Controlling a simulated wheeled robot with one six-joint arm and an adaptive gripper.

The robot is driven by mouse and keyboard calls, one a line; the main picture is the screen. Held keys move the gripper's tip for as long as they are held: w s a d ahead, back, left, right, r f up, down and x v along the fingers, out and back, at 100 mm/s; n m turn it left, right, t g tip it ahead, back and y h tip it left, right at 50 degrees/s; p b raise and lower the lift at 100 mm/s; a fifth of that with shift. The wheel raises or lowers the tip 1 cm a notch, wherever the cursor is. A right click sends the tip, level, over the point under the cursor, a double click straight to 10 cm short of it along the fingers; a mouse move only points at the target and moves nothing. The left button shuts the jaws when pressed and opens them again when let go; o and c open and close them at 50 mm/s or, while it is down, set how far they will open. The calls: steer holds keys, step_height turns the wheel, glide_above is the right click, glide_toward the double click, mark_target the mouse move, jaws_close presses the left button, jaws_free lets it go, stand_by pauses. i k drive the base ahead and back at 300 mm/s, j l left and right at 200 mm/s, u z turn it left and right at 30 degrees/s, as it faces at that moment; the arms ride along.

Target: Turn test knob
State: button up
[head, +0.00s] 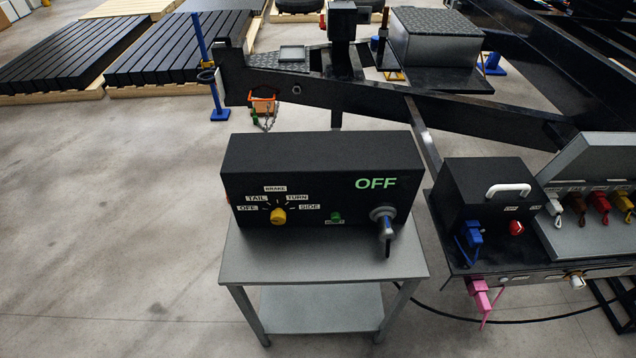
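The black test box (318,180) stands on a small grey table in the middle of the head view. Its yellow test knob (278,215) sits low on the front left, ringed by the labels OFF, TAIL, BRAKE, TURN and SIDE. I cannot tell for sure which label the knob points at. A display on the box reads OFF (376,183) in green. My gripper is not in view.
The grey table (320,265) has a bare front strip. A black trailer frame (380,110) lies behind. At right are a black box with a white handle (508,189) and a grey case with coloured connectors (590,225). The floor at left is clear.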

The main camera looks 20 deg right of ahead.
mark_target(277, 216)
steer(key=j, duration=1.9)
steer(key=u, duration=0.05)
